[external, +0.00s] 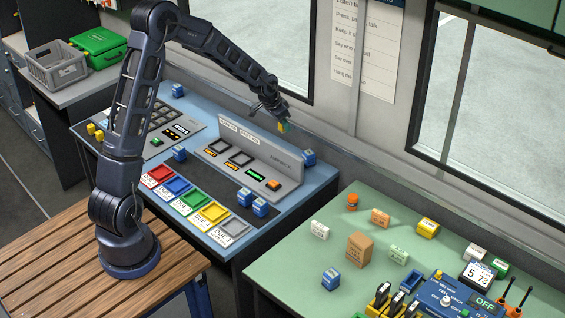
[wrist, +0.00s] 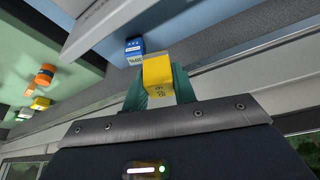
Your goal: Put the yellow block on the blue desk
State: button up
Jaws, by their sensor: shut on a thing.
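My gripper (external: 284,124) is up above the back right part of the blue desk (external: 222,241), behind the raised console. In the wrist view its green fingers (wrist: 159,88) are shut on the yellow block (wrist: 157,72), which has dark print on one face. In the external view the block (external: 281,127) is small and partly hidden by the fingers. It is held in the air, clear of the desk. The blue desk (wrist: 205,28) also shows beyond the block in the wrist view.
A blue block (external: 308,157) stands at the desk's back right corner, also in the wrist view (wrist: 134,50). The grey console (external: 285,178) rises below my gripper. Coloured trays (external: 178,186) and blue blocks take up the front. The green desk (external: 290,262) stands right across a gap.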

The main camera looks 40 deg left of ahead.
jog(key=d+r+m+h, duration=0.1)
jog(key=d+m, duration=0.2)
jog(key=d, duration=1.5)
notch_tip(320, 180, up, 4)
jog(key=m+g+h, duration=0.2)
jog(key=m+g, duration=0.1)
jog(key=m, duration=0.4)
send_over(391, 281)
jog(key=a, duration=0.1)
jog(key=shift+t, duration=0.3)
jog(key=f, duration=1.9)
jog(key=shift+s+a+f, duration=0.15)
jog(key=shift+s+f, duration=0.2)
jog(key=shift+f, duration=0.15)
